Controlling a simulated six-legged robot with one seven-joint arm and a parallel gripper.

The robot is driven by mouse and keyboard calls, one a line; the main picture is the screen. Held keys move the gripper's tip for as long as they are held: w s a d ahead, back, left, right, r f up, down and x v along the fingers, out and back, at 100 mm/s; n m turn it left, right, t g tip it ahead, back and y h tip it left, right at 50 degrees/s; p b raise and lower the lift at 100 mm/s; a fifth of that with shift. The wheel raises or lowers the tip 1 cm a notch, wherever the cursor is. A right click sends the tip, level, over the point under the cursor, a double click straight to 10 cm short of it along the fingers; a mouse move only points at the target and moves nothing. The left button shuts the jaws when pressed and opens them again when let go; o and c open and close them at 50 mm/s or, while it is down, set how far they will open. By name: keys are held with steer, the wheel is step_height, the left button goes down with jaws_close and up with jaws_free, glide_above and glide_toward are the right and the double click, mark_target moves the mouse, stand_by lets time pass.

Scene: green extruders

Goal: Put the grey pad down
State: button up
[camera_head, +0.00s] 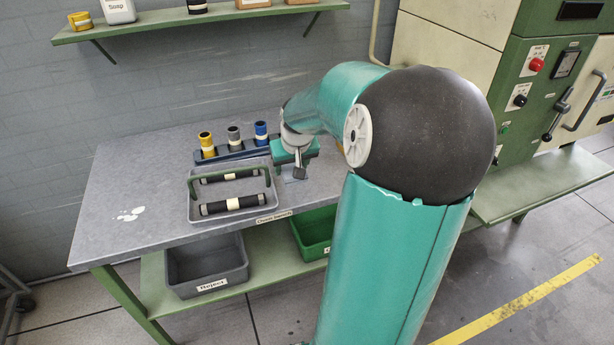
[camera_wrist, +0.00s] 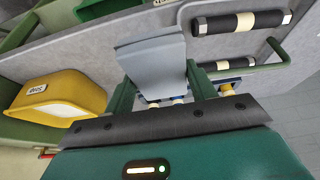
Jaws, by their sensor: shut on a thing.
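The grey pad (camera_wrist: 152,62) is a plain grey block in the wrist view, held between the two green fingers of my gripper (camera_wrist: 160,88). In the head view my gripper (camera_head: 297,160) is over the grey table (camera_head: 135,180), just right of the open tray and in front of the tube rack. The pad is small and partly hidden there, and I cannot tell whether it touches the table.
A grey tray (camera_head: 194,213) with a green handle holds two dark rolls (camera_head: 220,207). Behind it, a dark rack (camera_head: 232,154) holds yellow, grey and blue tubes. A grey reject bin (camera_head: 205,268) and a green bin (camera_head: 312,232) sit below.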

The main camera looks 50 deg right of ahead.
steer(key=shift+w, duration=0.2)
steer(key=shift+s+d, duration=0.2)
steer(key=shift+d, duration=0.05)
steer(key=w+d+f, duration=0.2)
steer(key=d+f, duration=0.2)
steer(key=d, duration=0.4)
glide_above(314, 178)
steer(key=s+a, duration=0.1)
step_height(314, 178, down, 5)
steer(key=shift+f, duration=0.15)
steer(key=shift+w+d+f, duration=0.1)
steer(key=shift+f, duration=0.1)
steer(key=shift+d+f, duration=0.15)
steer(key=shift+f, duration=1.5)
steer(key=shift+f, duration=0.3)
